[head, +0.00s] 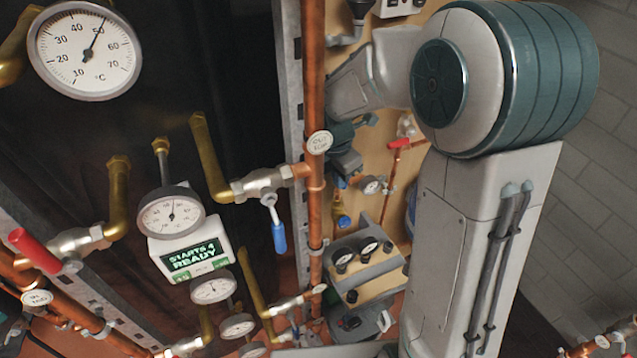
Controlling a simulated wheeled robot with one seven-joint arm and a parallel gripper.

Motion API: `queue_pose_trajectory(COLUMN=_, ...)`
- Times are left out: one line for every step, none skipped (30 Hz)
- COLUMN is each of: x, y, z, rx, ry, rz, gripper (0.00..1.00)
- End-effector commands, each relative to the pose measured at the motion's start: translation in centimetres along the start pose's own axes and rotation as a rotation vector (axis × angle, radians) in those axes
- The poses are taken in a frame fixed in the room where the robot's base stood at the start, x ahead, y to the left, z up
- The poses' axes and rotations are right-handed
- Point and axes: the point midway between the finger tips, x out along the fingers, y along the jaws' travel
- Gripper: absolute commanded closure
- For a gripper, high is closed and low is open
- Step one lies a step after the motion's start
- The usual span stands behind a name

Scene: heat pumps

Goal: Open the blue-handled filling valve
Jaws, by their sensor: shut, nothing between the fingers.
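A valve with a blue lever handle (278,237) sits on a silver body between a brass elbow and the copper riser at centre. Its handle hangs down, across the pipe. A smaller brass fitting with blue on it (342,214) shows behind the riser, just below my gripper; whether the blue is a handle is too small to tell. My gripper (343,177) is small and dark at the end of my arm, right of the riser. It is shut and empty. Its fingertips are partly hidden, and I cannot tell whether they touch the fitting.
The vertical copper riser (314,95) stands left of my gripper. A red-handled valve (398,146) and a small gauge (371,186) are close on its right. A gauge box (365,262) lies below. Another red handle (32,250) is far left.

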Motion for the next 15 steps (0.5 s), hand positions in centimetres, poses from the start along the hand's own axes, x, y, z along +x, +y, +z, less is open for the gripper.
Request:
queue_pose_trajectory(x=0.26, y=-0.33, z=0.74, rx=0.015, ry=-0.013, rz=-0.005, gripper=1.0)
queue_pose_trajectory(x=0.31, y=-0.46, z=1.05, rx=0.02, ry=-0.019, rz=-0.007, gripper=1.0)
queue_pose_trajectory(x=0.34, y=-0.6, z=1.41, rx=0.023, ry=-0.022, rz=-0.009, gripper=1.0)
queue_pose_trajectory(x=0.38, y=-0.63, z=1.48, rx=0.024, ry=-0.021, rz=-0.009, gripper=1.0)
queue_pose_trajectory(x=0.45, y=-0.64, z=1.52, rx=0.024, ry=-0.02, rz=-0.009, gripper=1.0)
queue_pose_trajectory(x=0.5, y=-0.64, z=1.55, rx=0.024, ry=-0.02, rz=-0.008, gripper=1.0)
queue_pose_trajectory(x=0.52, y=-0.63, z=1.54, rx=0.024, ry=-0.02, rz=-0.008, gripper=1.0)
queue_pose_trajectory(x=0.52, y=-0.61, z=1.5, rx=0.023, ry=-0.02, rz=-0.007, gripper=1.0)
queue_pose_trajectory(x=0.51, y=-0.57, z=1.45, rx=0.022, ry=-0.02, rz=-0.007, gripper=1.0)
queue_pose_trajectory(x=0.5, y=-0.54, z=1.4, rx=0.021, ry=-0.02, rz=-0.007, gripper=1.0)
queue_pose_trajectory(x=0.49, y=-0.52, z=1.34, rx=0.02, ry=-0.02, rz=-0.007, gripper=1.0)
queue_pose_trajectory(x=0.48, y=-0.48, z=1.28, rx=0.018, ry=-0.02, rz=-0.006, gripper=1.0)
queue_pose_trajectory(x=0.47, y=-0.46, z=1.23, rx=0.017, ry=-0.02, rz=-0.006, gripper=1.0)
queue_pose_trajectory(x=0.45, y=-0.43, z=1.17, rx=0.016, ry=-0.02, rz=-0.006, gripper=1.0)
queue_pose_trajectory(x=0.35, y=-0.39, z=1.13, rx=0.015, ry=-0.02, rz=-0.005, gripper=1.0)
